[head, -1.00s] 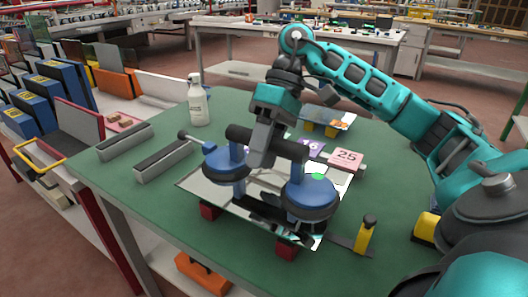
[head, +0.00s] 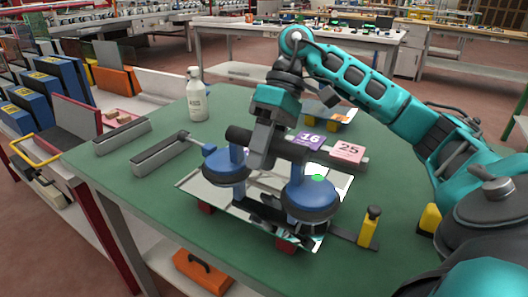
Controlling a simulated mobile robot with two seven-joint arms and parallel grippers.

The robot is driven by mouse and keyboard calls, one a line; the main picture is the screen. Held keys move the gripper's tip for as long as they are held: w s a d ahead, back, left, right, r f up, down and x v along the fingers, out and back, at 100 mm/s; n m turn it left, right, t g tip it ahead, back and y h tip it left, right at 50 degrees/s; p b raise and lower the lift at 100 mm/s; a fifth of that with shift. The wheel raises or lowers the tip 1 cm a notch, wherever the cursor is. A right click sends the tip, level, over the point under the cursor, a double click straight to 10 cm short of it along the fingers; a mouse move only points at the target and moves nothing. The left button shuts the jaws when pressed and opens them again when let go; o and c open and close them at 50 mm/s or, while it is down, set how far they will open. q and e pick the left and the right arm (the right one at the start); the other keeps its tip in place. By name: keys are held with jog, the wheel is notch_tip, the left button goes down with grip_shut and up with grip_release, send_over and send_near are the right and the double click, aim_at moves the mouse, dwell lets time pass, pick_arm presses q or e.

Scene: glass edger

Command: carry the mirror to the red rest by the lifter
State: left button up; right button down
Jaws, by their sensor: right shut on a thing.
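The mirror (head: 188,182) is a pale reflective sheet with a bright glare at its right, low over the green table's near part. A lifter with two blue round cups (head: 311,197) and a dark cross handle (head: 293,149) stands on it and covers much of its middle. My right gripper (head: 264,150) points down and is shut on this handle. Red blocks (head: 206,208) show at the mirror's front edge, one at the left and one nearer the front (head: 285,246). I cannot tell whether the mirror touches them. My left gripper is out of view.
On the green table (head: 235,100), a white bottle (head: 197,100) and two grey bars (head: 122,135) are at the left. Purple 16 (head: 308,140) and pink 25 (head: 348,151) tags lie behind the mirror. A yellow-handled tool (head: 370,229) is right of it. The table's front left is clear.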

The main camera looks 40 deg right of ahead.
jog(key=shift+f+b, duration=0.2)
jog(key=shift+b, duration=0.4)
dwell(0.5)
jog(key=c, duration=0.9)
grip_release()
jog(key=shift+c, duration=0.2)
jog(key=o, duration=0.3)
jog(key=shift+f, duration=0.1)
jog(key=shift+o, duration=0.2)
jog(key=shift+s+f, duration=0.1)
jog(key=shift+f, duration=0.1)
jog(key=shift+d+r, duration=0.1)
jog(key=shift+r, duration=0.2)
jog(key=p+v, duration=0.6)
jog(key=v, duration=0.6)
jog(key=shift+r, duration=0.35)
